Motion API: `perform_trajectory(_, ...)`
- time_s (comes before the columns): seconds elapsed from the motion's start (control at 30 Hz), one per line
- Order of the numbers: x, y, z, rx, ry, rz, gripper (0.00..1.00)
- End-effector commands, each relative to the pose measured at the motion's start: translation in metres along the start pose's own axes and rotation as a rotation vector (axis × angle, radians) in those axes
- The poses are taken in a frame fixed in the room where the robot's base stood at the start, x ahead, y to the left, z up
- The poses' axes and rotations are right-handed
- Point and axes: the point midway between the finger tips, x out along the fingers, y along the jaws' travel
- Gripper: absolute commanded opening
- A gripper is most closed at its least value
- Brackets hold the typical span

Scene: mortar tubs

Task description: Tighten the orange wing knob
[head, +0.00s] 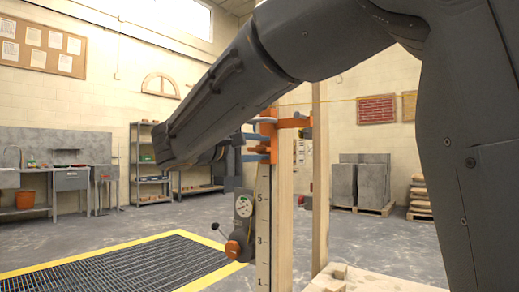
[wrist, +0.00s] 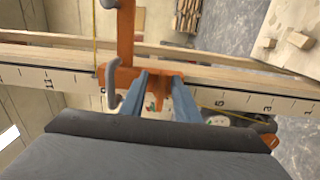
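An orange clamp (head: 268,137) is fixed around the upright wooden post with a number scale. In the wrist view the clamp's orange bar (wrist: 125,35) shows beyond my fingers. The orange wing knob (wrist: 161,82) is a small piece at the clamp, between the ends of my two blue fingers. My gripper (wrist: 160,76) shows a gap between its fingers, which stand on either side of the knob. Whether they touch it is not clear. In the head view my gripper (head: 256,148) reaches the clamp from the left, with its body partly behind my arm.
A grey hooked handle (wrist: 110,84) stands close beside my left finger. A gauge (head: 243,206) and a round orange part (head: 238,246) hang lower on the post (head: 284,215). A second post (head: 320,180) stands to the right. A yellow-edged floor grate (head: 130,266) lies at left.

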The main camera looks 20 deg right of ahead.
Motion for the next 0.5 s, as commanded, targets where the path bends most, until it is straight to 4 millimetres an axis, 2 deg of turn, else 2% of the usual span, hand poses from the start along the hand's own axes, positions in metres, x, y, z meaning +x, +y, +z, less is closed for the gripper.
perform_trajectory(0.13,-0.001,-0.001,0.001,-0.002,-0.002,-0.001,0.29)
perform_trajectory(0.23,-0.009,-0.001,0.0,-0.002,0.001,-0.002,0.29)
perform_trajectory(0.5,-0.053,0.0,0.0,-0.002,0.003,-0.001,0.29)
